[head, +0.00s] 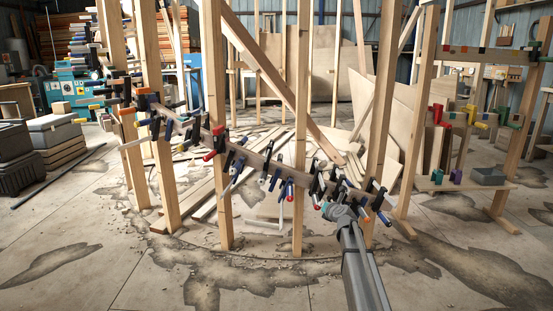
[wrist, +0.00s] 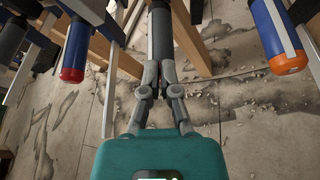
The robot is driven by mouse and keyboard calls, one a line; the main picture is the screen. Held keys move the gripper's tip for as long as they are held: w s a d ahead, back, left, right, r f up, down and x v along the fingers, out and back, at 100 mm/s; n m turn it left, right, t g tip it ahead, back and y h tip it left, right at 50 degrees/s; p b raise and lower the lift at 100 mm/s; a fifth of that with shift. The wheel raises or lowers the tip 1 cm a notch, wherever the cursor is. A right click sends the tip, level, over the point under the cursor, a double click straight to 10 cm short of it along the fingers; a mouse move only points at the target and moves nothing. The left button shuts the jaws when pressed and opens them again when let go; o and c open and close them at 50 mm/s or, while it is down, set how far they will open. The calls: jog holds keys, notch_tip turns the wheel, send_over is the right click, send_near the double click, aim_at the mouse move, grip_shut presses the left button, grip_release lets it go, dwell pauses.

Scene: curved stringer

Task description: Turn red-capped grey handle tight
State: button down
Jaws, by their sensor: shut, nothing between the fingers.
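My gripper (wrist: 160,68) is shut in the wrist view, its two fingers closing together toward the tips. A dark grey cylindrical handle (wrist: 161,32) lies straight ahead of the fingertips. Its near end is at or behind the tips; I cannot tell whether they touch, and no red cap shows on it. In the head view my gripper (head: 330,209) is at the lower right part of the row of clamps on the curved wooden stringer (head: 256,160). A small red-capped handle (head: 317,206) shows just left of it; its body colour is too small to tell.
A blue handle with a red cap (wrist: 72,72) hangs left of my gripper in the wrist view, and a blue handle with an orange cap (wrist: 288,62) hangs right. Wooden posts (head: 299,130) stand close around the stringer. The floor in front is clear.

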jog(key=shift+d+f, duration=0.1)
dwell(0.6)
jog(key=shift+d, duration=0.15)
jog(key=shift+d+r+p, duration=0.1)
jog(key=shift+r+p, duration=0.2)
dwell(0.4)
jog(key=s+f, duration=0.1)
jog(key=s, duration=0.5)
jog(key=shift+b, duration=0.45)
jog(key=shift+d, duration=0.1)
jog(key=shift+s+a+r, duration=0.2)
jog(key=shift+s+a, duration=0.05)
jog(key=shift+s, duration=0.25)
dwell(0.7)
dwell(0.3)
jog(key=shift+w+a+r+p, duration=0.1)
jog(key=shift+w+r+p, duration=0.15)
jog(key=shift+w, duration=0.9)
jog(key=shift+w+d+r+p, duration=0.1)
jog(key=shift+w+p, duration=0.1)
jog(key=shift+w, duration=0.95)
jog(key=shift+w+a+r+p, duration=0.1)
jog(key=shift+w+r+p, duration=0.15)
jog(key=shift+w, duration=0.9)
